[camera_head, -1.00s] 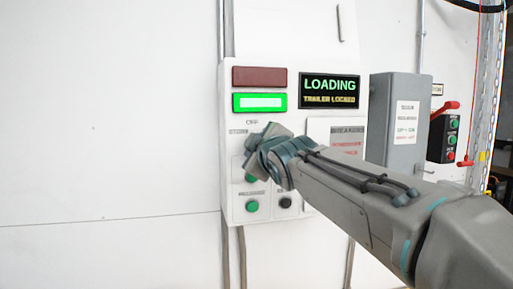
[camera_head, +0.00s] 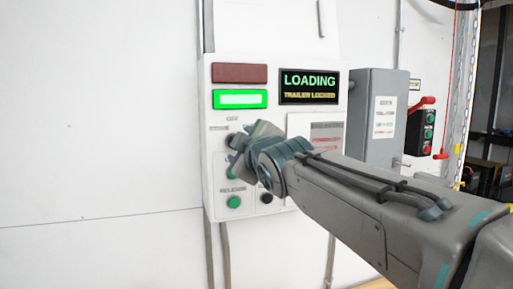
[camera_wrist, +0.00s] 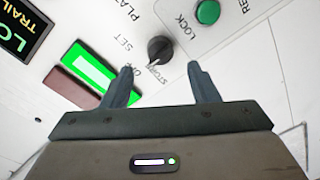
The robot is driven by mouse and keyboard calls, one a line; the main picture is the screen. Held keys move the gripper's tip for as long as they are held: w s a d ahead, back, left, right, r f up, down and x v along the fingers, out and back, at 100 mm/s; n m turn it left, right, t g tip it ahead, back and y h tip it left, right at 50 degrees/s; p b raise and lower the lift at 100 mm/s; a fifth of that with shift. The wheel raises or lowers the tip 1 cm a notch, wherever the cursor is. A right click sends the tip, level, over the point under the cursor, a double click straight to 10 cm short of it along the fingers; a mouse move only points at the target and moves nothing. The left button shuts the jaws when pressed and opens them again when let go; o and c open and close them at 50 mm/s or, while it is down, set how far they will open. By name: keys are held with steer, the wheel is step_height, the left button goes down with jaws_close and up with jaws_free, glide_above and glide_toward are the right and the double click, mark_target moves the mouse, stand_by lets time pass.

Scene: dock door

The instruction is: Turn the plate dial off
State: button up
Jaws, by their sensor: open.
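The plate dial (camera_wrist: 160,50) is a round black knob on the white control panel, seen in the wrist view between and just beyond my fingertips. Its pale pointer mark seems to aim toward the STORE label, with OFF beside it and SET and PLATE further left. My gripper (camera_wrist: 160,68) is open, one finger on each side of the dial's near edge; I cannot tell whether they touch the panel. In the head view my gripper (camera_head: 246,148) is over the panel (camera_head: 213,185) and mostly hides the dial.
A lit green lamp (camera_head: 240,99), a dark red lamp (camera_head: 240,73) and a LOADING display (camera_head: 309,87) are above. Green (camera_head: 234,202) and black (camera_head: 266,198) buttons are below. A grey box (camera_head: 363,145) and a red-handled switch box (camera_head: 420,130) stand to the right.

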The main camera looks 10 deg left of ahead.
steer(key=b+v, duration=0.1)
steer(key=v, duration=0.8)
steer(key=shift+f, duration=0.1)
steer(key=s+d+f+m+g+h, duration=0.15)
steer(key=d+f+m+h, duration=0.3)
steer(key=d+f, duration=0.5)
steer(key=d+f+m+g+h, duration=0.3)
steer(key=d+f+m, duration=0.3)
steer(key=f, duration=0.7)
steer(key=s+d+f+m+g+h, duration=0.2)
steer(key=s+d+f+m+g, duration=0.5)
steer(key=s+d+f, duration=0.4)
step_height(320, 180, down, 5)
steer(key=s, duration=0.2)
steer(key=shift+s+r+m, duration=0.2)
steer(key=shift+s+m, duration=0.1)
steer(key=shift+m, duration=0.05)
steer(key=shift+d, duration=0.1)
steer(key=c, duration=0.3)
steer(key=shift+d, duration=0.1)
steer(key=shift+c, duration=0.4)
